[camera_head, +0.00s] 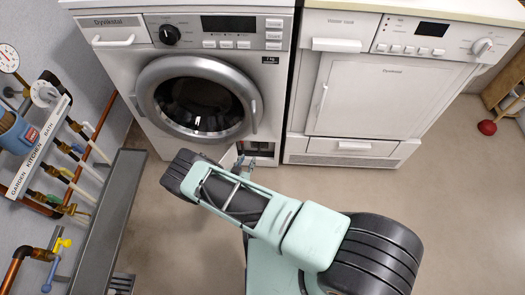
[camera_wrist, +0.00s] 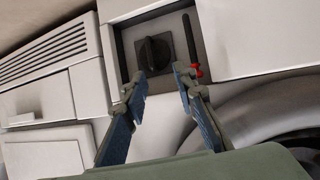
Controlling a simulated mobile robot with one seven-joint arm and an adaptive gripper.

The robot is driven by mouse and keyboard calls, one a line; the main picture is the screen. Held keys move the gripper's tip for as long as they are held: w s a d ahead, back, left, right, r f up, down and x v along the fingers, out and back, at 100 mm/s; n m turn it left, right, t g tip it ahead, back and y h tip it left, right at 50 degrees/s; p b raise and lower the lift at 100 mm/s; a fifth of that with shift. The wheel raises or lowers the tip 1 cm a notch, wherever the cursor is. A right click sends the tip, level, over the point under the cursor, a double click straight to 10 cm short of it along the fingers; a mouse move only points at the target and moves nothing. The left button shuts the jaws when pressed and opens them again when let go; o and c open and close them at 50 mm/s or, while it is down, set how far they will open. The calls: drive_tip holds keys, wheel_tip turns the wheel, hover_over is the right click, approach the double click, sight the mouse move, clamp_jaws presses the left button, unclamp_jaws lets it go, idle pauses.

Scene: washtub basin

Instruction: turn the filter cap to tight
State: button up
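The filter cap (camera_wrist: 153,53) is a dark round knob with a raised grip bar, set on a square plate inside a recess in the washing machine's lower front. The bar stands roughly upright in the wrist view. My gripper (camera_wrist: 159,80) is open, its two blue-grey fingers apart in front of the cap, with nothing between them. The cap's plate shows just beyond the fingertips; I cannot tell whether they touch it. In the head view my gripper (camera_head: 246,163) is low before the washing machine (camera_head: 210,65), and the cap cannot be made out.
A small red part (camera_wrist: 196,70) sits in the recess beside one fingertip. The dryer (camera_head: 370,90) stands right of the washing machine. Pipes, valves and a grey bench (camera_head: 108,220) are at the left. The floor at right is clear, with a red ball (camera_head: 487,127) farther back.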

sight(259, 149)
drive_tip(key=shift+m+t, duration=0.3)
drive_tip(key=shift+t, duration=0.3)
drive_tip(key=b+x, duration=0.1)
drive_tip(key=x, duration=0.2)
drive_tip(key=d+b+x, duration=0.1)
drive_tip(key=b+x, duration=0.1)
drive_tip(key=x, duration=0.2)
drive_tip(key=s+d+f+b+x, duration=0.1)
drive_tip(key=x, duration=0.3)
drive_tip(key=shift+f, duration=0.15)
drive_tip(key=shift+w, duration=0.1)
clamp_jaws()
